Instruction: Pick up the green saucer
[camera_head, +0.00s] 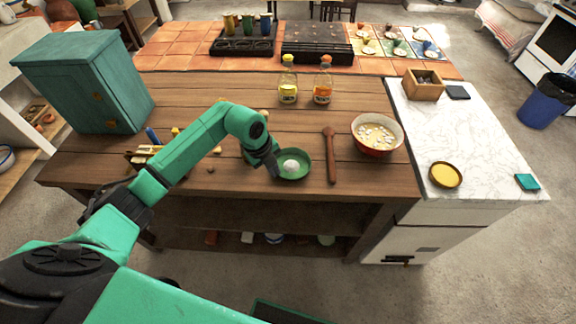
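The green saucer (302,175) lies near the front edge of the wooden table, with a round white thing (290,165) on it. My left arm reaches in from the left, and my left gripper (272,171) points down at the saucer's left rim. The fingers overlap that rim in the picture. I cannot tell whether they touch it or close around it. The fingers look dark and small, and the gap between them is not clear. My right gripper is not in view.
Two bottles (288,80) (323,82) stand behind. A teal cabinet (85,80) stands at left. Small items lie under my forearm. Table between saucer and bottles is mostly clear.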

